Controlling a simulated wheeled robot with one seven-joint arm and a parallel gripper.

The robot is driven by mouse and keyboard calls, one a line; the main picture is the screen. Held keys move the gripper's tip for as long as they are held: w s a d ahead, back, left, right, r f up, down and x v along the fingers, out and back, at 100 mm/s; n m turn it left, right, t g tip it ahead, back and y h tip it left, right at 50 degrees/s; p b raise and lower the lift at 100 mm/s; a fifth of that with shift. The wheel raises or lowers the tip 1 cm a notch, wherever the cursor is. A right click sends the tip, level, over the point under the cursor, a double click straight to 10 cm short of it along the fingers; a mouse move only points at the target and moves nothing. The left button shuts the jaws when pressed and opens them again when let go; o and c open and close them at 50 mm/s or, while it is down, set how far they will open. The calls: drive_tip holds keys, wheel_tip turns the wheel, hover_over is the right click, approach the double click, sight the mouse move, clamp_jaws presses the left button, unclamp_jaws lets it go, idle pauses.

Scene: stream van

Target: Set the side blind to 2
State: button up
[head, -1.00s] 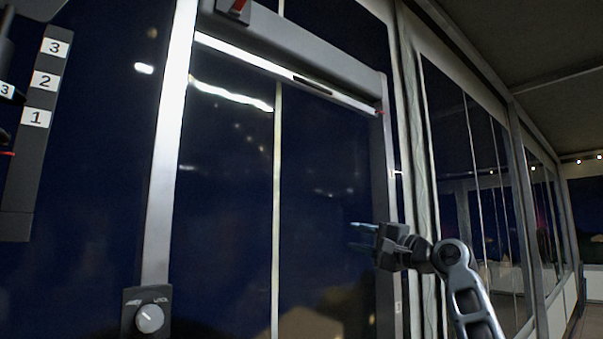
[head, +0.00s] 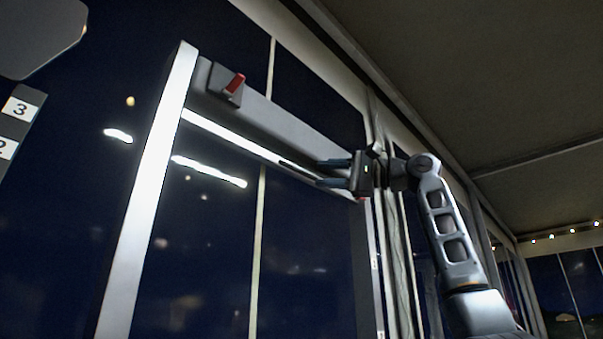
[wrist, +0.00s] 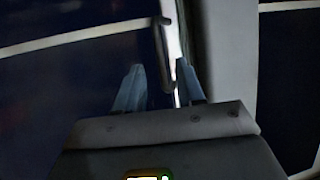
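The side blind's bright bottom bar (head: 225,145) runs slanting just under its grey cassette (head: 275,122), near the top of the window frame. A dark grip strip (head: 296,168) sits on the bar. My gripper (head: 323,173) is at the right part of the bar, fingers pointing left and spread apart. In the wrist view the dark grip (wrist: 166,55) and bar lie between the open fingertips (wrist: 160,66), nearer the right finger; contact cannot be told. A number strip (head: 12,125) at the left edge shows 3 and part of 2; its lower part is out of view.
A red lever (head: 234,85) sits on a dark block at the cassette's left end. The light left rail (head: 150,195) and right rail (head: 365,260) flank the dark window. Open space lies below the bar.

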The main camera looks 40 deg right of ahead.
sight(307, 174)
drive_tip(key=p+x, duration=0.1)
drive_tip(key=x, duration=0.5)
drive_tip(key=shift+p, duration=0.35)
clamp_jaws()
